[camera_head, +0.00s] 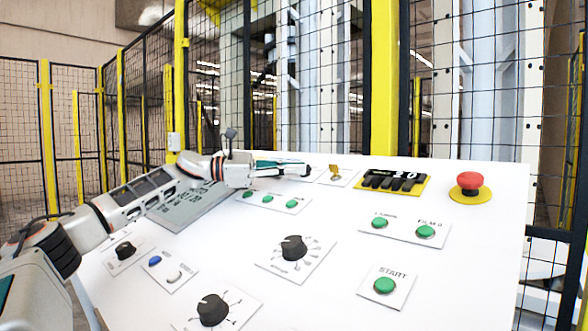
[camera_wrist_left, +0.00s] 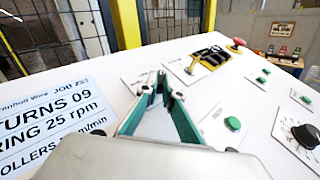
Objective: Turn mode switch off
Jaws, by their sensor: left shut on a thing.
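My left gripper (camera_head: 305,171) reaches in over the far part of the white sloped panel (camera_head: 335,235). In the left wrist view its green-lined fingers (camera_wrist_left: 160,86) come together at the tips over a small white label plate (camera_wrist_left: 133,78). They are shut on the small mode switch at that plate. The fingers hide nearly all of the switch, so I cannot read its position. My right gripper is not in view.
A gold key switch (camera_head: 337,174) is just right of the fingertips, then a black counter on a yellow plate (camera_head: 418,187) and a red emergency button (camera_head: 470,182). Green buttons (camera_head: 267,198) and black knobs (camera_head: 293,248) sit nearer.

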